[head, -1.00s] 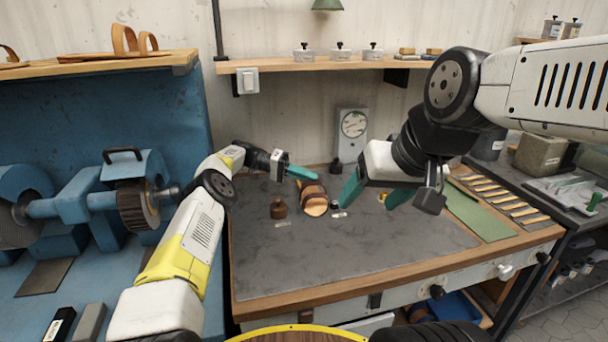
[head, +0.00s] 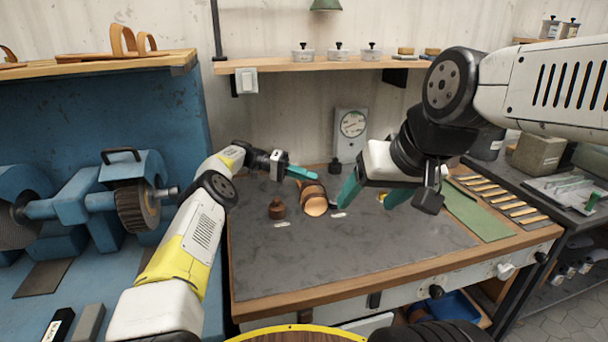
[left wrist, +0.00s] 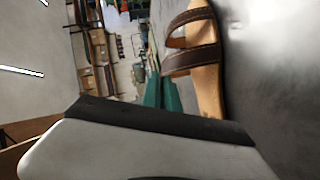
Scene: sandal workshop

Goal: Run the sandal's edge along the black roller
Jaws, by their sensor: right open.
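The sandal (head: 316,207), with a tan sole and brown straps, lies on the grey bench top. It also shows in the left wrist view (left wrist: 207,85), beside two teal fingers. My left gripper (head: 302,173) is over the sandal's far end, pointing right. Only one teal finger is clear in the head view, so its opening cannot be told. I see no grip on the sandal. My right gripper (head: 373,194) is open and empty, to the right of the sandal.
A small brown jar (head: 277,210) stands left of the sandal. A dial gauge (head: 351,129) is behind it. A blue machine with a dark wheel (head: 137,206) stands at the left. A green mat (head: 478,212) and several tools lie at the right. The bench front is clear.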

